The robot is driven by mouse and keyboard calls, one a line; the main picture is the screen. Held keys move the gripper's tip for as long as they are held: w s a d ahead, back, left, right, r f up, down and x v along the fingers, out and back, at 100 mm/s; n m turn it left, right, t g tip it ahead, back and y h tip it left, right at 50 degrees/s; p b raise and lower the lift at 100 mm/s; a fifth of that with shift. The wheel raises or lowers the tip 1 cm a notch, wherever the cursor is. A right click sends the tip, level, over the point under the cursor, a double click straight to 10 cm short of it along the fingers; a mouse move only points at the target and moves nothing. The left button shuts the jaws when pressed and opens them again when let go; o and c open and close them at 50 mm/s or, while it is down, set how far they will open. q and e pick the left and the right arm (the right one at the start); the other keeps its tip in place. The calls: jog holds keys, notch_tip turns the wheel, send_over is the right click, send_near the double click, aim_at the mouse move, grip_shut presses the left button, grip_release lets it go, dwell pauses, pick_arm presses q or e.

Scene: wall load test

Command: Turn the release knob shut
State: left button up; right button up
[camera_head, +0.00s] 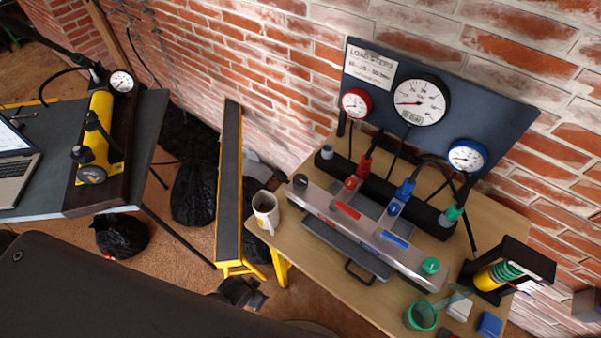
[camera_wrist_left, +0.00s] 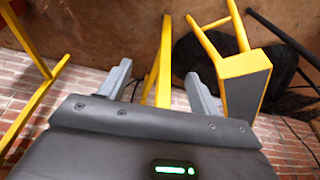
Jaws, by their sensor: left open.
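A yellow hand pump (camera_head: 100,125) lies on the dark table at the left in the head view. A round knob (camera_head: 92,174) sits at its near end, with a black upright part (camera_head: 82,154) just behind it; I cannot tell whether the knob is the release knob or how far it is turned. A gauge (camera_head: 122,81) stands at the pump's far end. My left gripper (camera_wrist_left: 161,90) shows in the left wrist view, open with nothing between its fingers, away from the pump. The head view does not show it. My right gripper is in neither view.
A laptop (camera_head: 14,165) stands left of the pump. A yellow-edged beam (camera_head: 230,180) stands between the tables. Black bags (camera_head: 122,236) lie on the floor.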

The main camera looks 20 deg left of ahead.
pick_arm(q)
jog(key=w+d+r+m+t+p, duration=0.1)
jog(key=w+d+r, duration=0.15)
jog(key=r, duration=0.75)
jog(key=w+d+r+m+t+h, duration=0.1)
jog(key=w+r, duration=0.2)
jog(key=r, duration=0.7)
jog(key=w+d+r+t+p, duration=0.1)
jog(key=w+d+r, duration=0.15)
jog(key=r, duration=0.75)
jog(key=w+d+r+m+t+h, duration=0.1)
jog(key=w+d+r+m+h, duration=0.25)
jog(key=d, duration=0.35)
jog(key=w+d+r+m+t+h, duration=0.2)
jog(key=w+d+r+m, duration=0.3)
jog(key=d, duration=0.2)
jog(key=d+r+m+g+h, duration=0.1)
jog(key=d+r+m+h, duration=0.25)
jog(key=d+m, duration=0.4)
jog(key=m+g+y, duration=0.8)
jog(key=m+y, duration=0.3)
jog(key=m, duration=0.6)
send_near(300, 179)
notch_tip(300, 179, down, 8)
jog(key=p, duration=0.3)
jog(key=shift+f, duration=0.6)
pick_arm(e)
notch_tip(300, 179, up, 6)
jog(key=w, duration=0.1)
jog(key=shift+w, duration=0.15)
